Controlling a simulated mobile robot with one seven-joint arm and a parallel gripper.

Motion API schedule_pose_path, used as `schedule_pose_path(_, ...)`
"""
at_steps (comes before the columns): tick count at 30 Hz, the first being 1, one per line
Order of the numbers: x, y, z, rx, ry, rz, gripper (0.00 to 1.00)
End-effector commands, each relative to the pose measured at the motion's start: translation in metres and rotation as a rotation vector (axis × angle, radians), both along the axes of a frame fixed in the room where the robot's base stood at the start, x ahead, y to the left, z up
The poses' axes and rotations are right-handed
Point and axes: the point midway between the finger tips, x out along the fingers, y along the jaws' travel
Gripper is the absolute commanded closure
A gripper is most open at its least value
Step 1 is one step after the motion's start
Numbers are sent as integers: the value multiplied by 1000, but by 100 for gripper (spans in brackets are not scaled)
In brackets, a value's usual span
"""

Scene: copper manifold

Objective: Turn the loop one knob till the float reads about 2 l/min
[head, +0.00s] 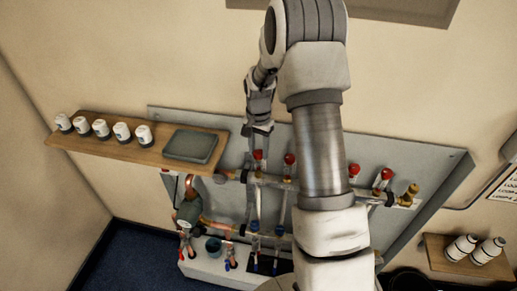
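Several red knobs stand in a row along the upper rail of the manifold (268,181). The leftmost red knob (257,156) is right below my gripper (258,140), which points down at it. I cannot tell whether the fingers touch or enclose this knob, or whether they are open. A second red knob (289,159) is just to its right, and another red knob (386,175) is at the right, past my arm. Slim vertical tubes run below the knobs. The float readings are too small to read, and my arm hides the manifold's middle.
A wooden shelf (90,149) at the left holds several white cylinders (143,134) and a grey flat box (190,146). A green pump (187,210) sits below. A small shelf (440,258) at the lower right holds two white bottles (487,250). The grey backing panel (437,160) frames the manifold.

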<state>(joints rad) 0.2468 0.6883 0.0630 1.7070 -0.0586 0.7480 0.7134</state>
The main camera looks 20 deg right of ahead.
Motion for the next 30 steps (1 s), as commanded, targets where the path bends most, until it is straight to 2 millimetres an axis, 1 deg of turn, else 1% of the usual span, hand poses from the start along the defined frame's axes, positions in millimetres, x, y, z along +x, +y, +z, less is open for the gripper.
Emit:
schedule_pose_path(1,0,0,0,0,0,0,65)
schedule_pose_path(5,0,0,0,0,0,0,89)
schedule_pose_path(6,0,0,0,0,0,0,96)
schedule_pose_path(7,0,0,0,0,0,0,100)
schedule_pose_path(14,0,0,0,0,0,7,100)
schedule_pose_path(19,0,0,0,-1,-1,55,100)
schedule_pose_path(30,1,0,0,0,-1,301,100)
